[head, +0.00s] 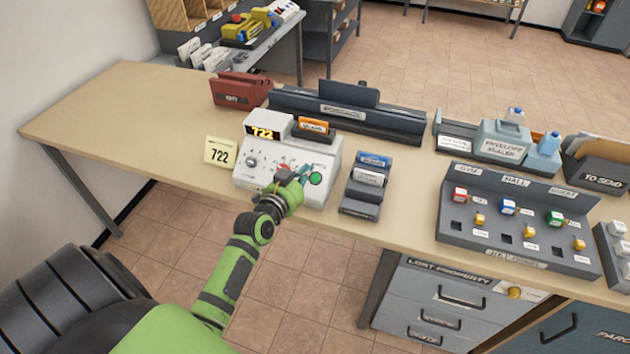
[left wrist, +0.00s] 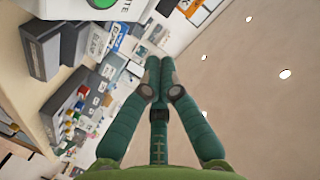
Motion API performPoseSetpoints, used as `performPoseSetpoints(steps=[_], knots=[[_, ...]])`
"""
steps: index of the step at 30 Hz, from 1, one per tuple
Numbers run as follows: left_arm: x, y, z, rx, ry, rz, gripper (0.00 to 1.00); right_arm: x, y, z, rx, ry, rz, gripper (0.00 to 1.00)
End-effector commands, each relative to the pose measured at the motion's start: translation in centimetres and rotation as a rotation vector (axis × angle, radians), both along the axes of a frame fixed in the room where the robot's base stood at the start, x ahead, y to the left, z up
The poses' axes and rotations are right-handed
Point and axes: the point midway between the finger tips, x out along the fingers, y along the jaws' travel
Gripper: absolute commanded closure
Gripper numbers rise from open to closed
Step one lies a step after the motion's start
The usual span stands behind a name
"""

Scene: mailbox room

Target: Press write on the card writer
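The card writer (head: 258,181) is a white machine on the table, with a yellow 722 display (head: 262,132), a dial, and an orange card (head: 313,126) at its top. Its round green button (head: 316,179) is on the right of the front panel. It also shows at the top edge of the left wrist view (left wrist: 100,3), with part of a label ending in "TE" beside it. My left gripper (head: 304,172) is over the panel, just left of the green button. Its teal fingertips (left wrist: 160,64) are together with nothing between them. Contact with the panel cannot be told. My right gripper is not in view.
A yellow 722 note (head: 220,151) stands left of the writer. A card holder (head: 362,190) stands close on its right. Behind are a red box (head: 240,90) and a long dark rack (head: 345,112). A key panel (head: 518,218) is farther right. The table's left end is clear.

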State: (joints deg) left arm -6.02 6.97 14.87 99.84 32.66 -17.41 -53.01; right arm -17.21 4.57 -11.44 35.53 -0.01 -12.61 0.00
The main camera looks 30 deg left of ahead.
Motion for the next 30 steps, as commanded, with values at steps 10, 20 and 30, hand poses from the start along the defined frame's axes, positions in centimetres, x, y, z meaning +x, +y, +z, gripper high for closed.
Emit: performPoseSetpoints(steps=[10,20,30], knots=[[2.7,0.7,-4.8,-0.001,0.001,0.001,1.0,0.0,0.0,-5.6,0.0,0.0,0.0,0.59],[3.9,0.9,-6.1,0.0,0.001,0.0,1.0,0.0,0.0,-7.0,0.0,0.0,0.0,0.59],[3.9,0.9,-6.0,-0.001,0.001,0.0,1.0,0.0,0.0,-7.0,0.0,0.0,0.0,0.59]])
